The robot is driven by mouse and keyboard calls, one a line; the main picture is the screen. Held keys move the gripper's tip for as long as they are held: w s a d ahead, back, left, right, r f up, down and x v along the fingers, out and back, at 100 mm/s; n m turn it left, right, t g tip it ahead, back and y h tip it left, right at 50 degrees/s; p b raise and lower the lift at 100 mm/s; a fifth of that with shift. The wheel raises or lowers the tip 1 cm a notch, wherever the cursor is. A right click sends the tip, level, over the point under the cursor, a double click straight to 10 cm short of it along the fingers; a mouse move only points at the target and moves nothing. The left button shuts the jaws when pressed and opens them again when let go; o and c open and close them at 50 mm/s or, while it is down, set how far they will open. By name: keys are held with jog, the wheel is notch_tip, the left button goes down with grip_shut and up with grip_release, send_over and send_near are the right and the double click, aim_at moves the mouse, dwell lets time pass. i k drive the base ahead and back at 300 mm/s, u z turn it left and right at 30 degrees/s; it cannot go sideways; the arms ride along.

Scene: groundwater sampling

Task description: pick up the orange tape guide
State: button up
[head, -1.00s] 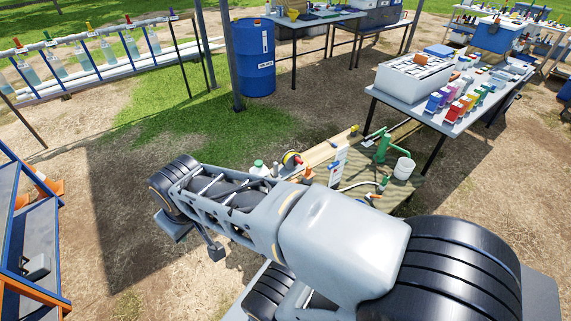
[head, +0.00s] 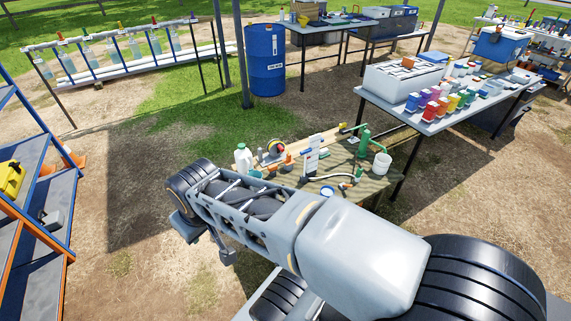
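A small orange piece (head: 287,161), which looks like the orange tape guide, sits on the low wooden table (head: 372,178) beside a round red-and-yellow reel (head: 275,147). It is too small to make out its shape. Another small orange item (head: 345,185) lies further right on the same table, by a pale hose. My arm crosses the front of the view and covers the near part of the table. I cannot make out my gripper's fingers or anything held in them.
A white jug (head: 243,158), a white upright board (head: 311,155), a green hand pump (head: 365,143) and a white bucket (head: 382,163) crowd the low table. A blue-orange shelf (head: 45,225) stands left, a long table (head: 440,123) right. Dirt ground between shelf and table is clear.

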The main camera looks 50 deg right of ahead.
aim_at(288, 161)
jog(key=u, duration=0.9)
jog(key=i, duration=0.85)
jog(key=z, duration=2.95)
jog(key=i, duration=0.5)
jog(key=u, duration=0.1)
jog(key=k, duration=0.3)
jog(key=u, duration=1.35)
jog(key=i, duration=1.05)
jog(key=z, duration=0.4)
